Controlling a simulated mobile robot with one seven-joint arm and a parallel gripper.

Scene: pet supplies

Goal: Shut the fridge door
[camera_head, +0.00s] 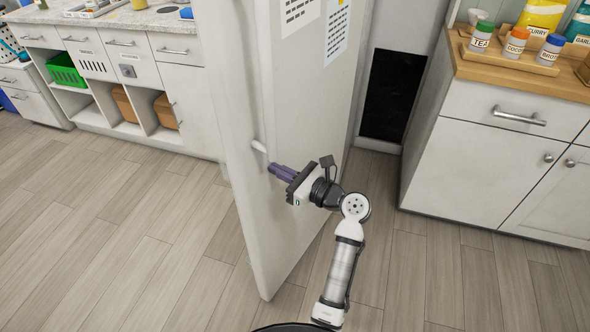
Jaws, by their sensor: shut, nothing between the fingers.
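The white fridge door (312,115) is a tall panel in the middle of the head view. It stands out toward me at an angle to the counters, with its near lower corner low in the view. A pale handle (258,147) shows near its left edge. My gripper (272,168) is in front of the panel, just below and right of the handle's lower end. Its purple fingers are together, empty and pointing left. I cannot tell whether the fingertips touch the panel. The inside of the fridge is hidden.
White counter units (185,85) with drawers and open shelves stand at the back left. A white cabinet (500,150) with a wooden top and labelled jars stands at the right. Papers (338,30) are on the panel. The wooden floor (110,230) at the left is clear.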

